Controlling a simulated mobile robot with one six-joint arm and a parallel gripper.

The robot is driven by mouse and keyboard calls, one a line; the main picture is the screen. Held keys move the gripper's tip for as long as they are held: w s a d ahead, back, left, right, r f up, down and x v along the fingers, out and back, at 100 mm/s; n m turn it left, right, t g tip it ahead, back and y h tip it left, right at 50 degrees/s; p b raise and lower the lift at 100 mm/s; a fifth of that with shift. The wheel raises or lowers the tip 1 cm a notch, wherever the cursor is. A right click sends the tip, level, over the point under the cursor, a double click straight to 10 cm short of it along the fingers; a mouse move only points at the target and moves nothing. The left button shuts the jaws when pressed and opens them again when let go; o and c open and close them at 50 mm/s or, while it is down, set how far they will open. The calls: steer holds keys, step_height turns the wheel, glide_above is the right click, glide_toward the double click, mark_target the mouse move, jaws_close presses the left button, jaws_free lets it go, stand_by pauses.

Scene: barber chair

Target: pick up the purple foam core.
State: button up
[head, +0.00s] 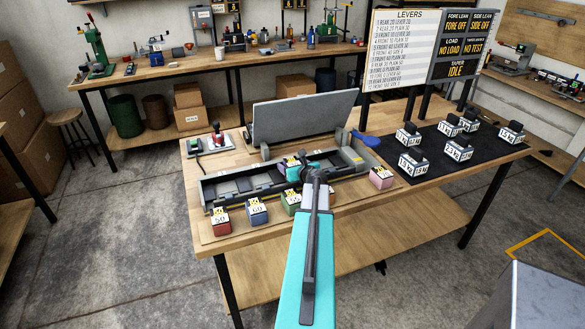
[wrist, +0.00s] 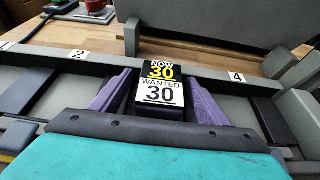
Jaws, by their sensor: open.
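In the head view my gripper (head: 300,172) is over the tray's middle, and my arm hides most of the core.
The grey tray (head: 215,190) lies on a wooden table, with a raised grey lid (head: 305,117) behind it. Red (head: 222,222), blue (head: 258,214) and pink (head: 381,178) tagged blocks stand around it. Several weights sit on a black mat (head: 425,170). A lever board (head: 402,50) stands behind.

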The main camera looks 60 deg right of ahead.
mark_target(292, 161)
stand_by(0.5)
steer(key=c, duration=1.2)
steer(key=shift+r, duration=0.15)
steer(key=shift+r+b, duration=0.55)
steer(key=shift+r, duration=4.3)
